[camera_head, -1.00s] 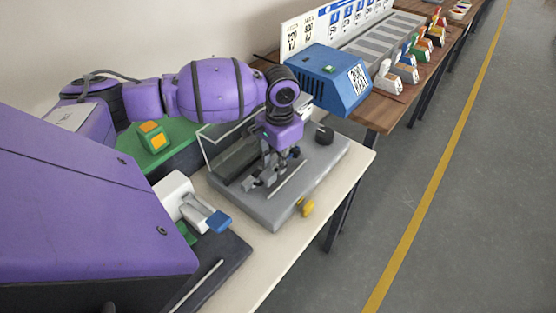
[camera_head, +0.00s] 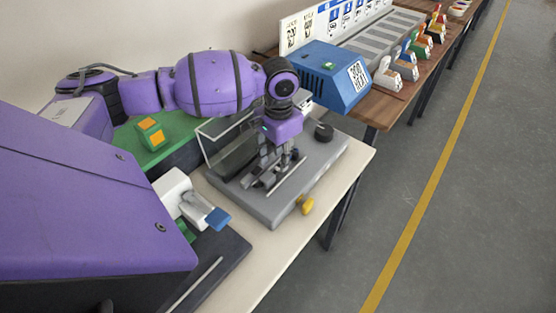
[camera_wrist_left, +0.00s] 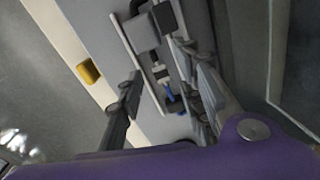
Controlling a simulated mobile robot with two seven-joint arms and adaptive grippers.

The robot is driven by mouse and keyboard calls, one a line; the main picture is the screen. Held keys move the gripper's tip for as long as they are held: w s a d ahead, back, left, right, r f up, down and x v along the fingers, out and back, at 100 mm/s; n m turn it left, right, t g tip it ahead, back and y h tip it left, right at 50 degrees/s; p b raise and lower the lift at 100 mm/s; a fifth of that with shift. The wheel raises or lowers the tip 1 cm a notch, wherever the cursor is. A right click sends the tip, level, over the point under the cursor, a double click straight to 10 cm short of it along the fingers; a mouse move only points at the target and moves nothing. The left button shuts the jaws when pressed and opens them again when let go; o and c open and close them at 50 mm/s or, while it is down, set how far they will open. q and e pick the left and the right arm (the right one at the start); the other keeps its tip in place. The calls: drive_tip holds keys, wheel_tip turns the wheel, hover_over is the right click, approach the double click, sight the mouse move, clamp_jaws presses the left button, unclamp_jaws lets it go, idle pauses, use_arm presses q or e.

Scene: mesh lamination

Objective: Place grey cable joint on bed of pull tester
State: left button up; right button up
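The pull tester (camera_head: 320,165) is a grey flat machine with a clear guard, standing on the table at the middle. My left gripper (camera_head: 272,178) points down over its bed. In the left wrist view my left gripper (camera_wrist_left: 163,108) has its two fingers well apart, either side of the bed. Between and beyond them lies a small dark and grey piece with a blue part (camera_wrist_left: 169,97), on or just above the bed; it may be the grey cable joint, but I cannot tell for certain. The fingers do not appear to touch it. My right gripper is not in view.
A yellow knob (camera_head: 307,205) sticks out at the tester's front edge and a black knob (camera_head: 324,132) stands on its right end. A blue machine (camera_head: 330,78) is behind.

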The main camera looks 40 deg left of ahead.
sight(278, 168)
use_arm(q)
wheel_tip(278, 168, up, 12)
drive_tip(key=shift+d+f+p, duration=0.15)
drive_tip(key=shift+f+p, duration=0.05)
drive_tip(key=shift+p, duration=0.2)
idle(1.7)
